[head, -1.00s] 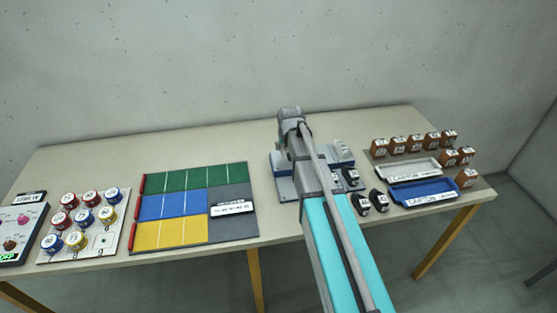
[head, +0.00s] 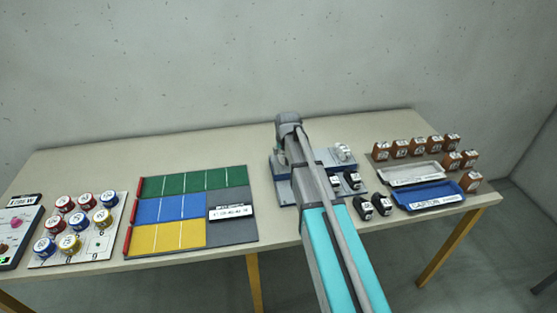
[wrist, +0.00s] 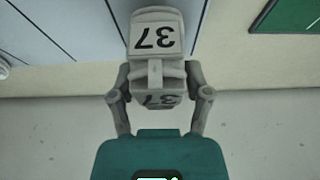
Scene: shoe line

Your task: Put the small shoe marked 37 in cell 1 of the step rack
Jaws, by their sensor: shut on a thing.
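The small pale grey shoe marked 37 (wrist: 154,38) is between the fingers of my gripper (wrist: 158,82) in the wrist view. My gripper is shut on it, and the number shows on two of its faces. The blue-grey step rack (head: 285,192) stands mid-table in the head view, partly hidden by my arm. In the wrist view a blue-grey lined surface (wrist: 50,30), which looks like the rack, lies beyond the shoe to the left. The shoe is hidden behind my arm in the head view. I cannot read any cell numbers.
White shoes (head: 342,152) and black shoes (head: 352,180) sit at the rack's right side; more black shoes (head: 381,205) stand in front. A white tray (head: 415,174), a blue tray (head: 428,194) and brown blocks (head: 400,149) are at right. A coloured grid board (head: 185,207) lies left.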

